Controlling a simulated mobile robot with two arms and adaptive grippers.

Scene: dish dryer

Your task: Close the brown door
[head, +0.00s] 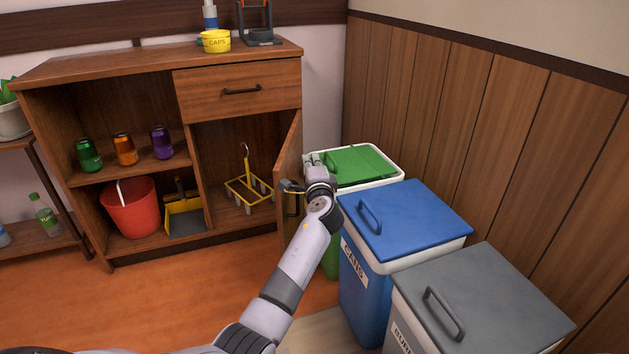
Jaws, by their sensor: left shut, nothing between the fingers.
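The brown door (288,157) of the wooden cabinet stands open at the cabinet's right end, swung out towards me. Its compartment is exposed. My left gripper (315,168) is shut and empty. It is at the door's outer side, to the right of the door's free edge and in front of the green-lidded bin. I cannot tell whether the gripper touches the door. My right gripper is not in view.
A yellow wire caddy (247,190) stands inside the open compartment. Bins with green (357,163), blue (408,217) and grey (490,300) lids line the right wall, close to the door. The floor (180,290) before the cabinet is clear.

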